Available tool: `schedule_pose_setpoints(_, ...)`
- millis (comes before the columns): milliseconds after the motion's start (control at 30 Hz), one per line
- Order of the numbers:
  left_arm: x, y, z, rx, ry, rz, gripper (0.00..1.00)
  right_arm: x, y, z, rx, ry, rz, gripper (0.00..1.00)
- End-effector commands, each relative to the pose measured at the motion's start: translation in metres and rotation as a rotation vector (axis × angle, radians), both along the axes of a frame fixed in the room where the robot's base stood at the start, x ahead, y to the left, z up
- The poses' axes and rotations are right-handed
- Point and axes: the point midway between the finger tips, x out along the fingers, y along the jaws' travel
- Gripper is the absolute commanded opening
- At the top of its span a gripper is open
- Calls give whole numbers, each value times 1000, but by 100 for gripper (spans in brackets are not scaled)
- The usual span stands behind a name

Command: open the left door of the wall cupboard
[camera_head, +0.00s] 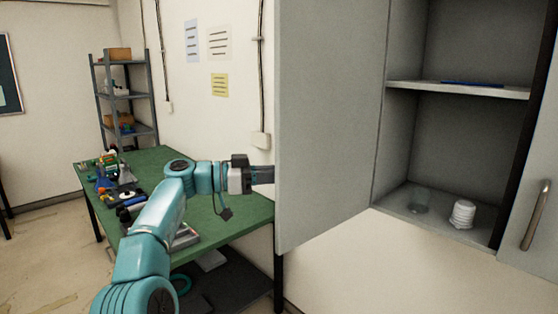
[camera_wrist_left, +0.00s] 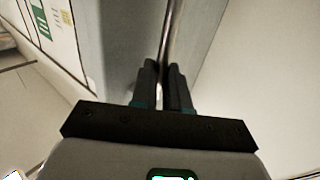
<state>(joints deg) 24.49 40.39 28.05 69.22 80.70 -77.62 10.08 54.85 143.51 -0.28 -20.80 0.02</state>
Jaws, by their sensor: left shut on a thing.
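The left door (camera_head: 328,120) of the grey wall cupboard (camera_head: 412,140) stands wide open, swung out to the left, with its inner face towards the head camera. My left gripper (camera_head: 264,175) is at the door's free edge, and its fingertips are hidden behind the door in the head view. In the left wrist view, my left gripper (camera_wrist_left: 163,78) is shut on the thin metal handle (camera_wrist_left: 172,30) of the door. My right gripper is in neither view.
Inside the cupboard are a clear glass (camera_head: 419,201) and a white stacked object (camera_head: 462,213); a blue item (camera_head: 470,84) lies on the shelf. The right door (camera_head: 535,190) appears closed. A green workbench (camera_head: 245,212) with tools stands below left, with a shelf rack (camera_head: 125,95) behind.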

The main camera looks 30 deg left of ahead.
Motion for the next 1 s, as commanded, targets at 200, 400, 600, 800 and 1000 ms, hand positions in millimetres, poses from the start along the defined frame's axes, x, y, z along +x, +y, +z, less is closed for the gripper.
schedule_pose_setpoints(200, 3, 3, -8, 0, 10, -9, 0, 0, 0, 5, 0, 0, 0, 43)
schedule_pose_setpoints(400, 3, 3, -9, 0, 11, -9, 0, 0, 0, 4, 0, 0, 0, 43)
schedule_pose_setpoints(600, 2, 3, -8, -2, 12, -9, 40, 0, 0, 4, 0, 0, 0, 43)
schedule_pose_setpoints(800, 2, 2, -4, -2, 5, -8, 40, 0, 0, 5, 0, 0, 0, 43)
schedule_pose_setpoints(1000, -5, 12, -4, -2, 2, -5, 40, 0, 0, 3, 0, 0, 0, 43)
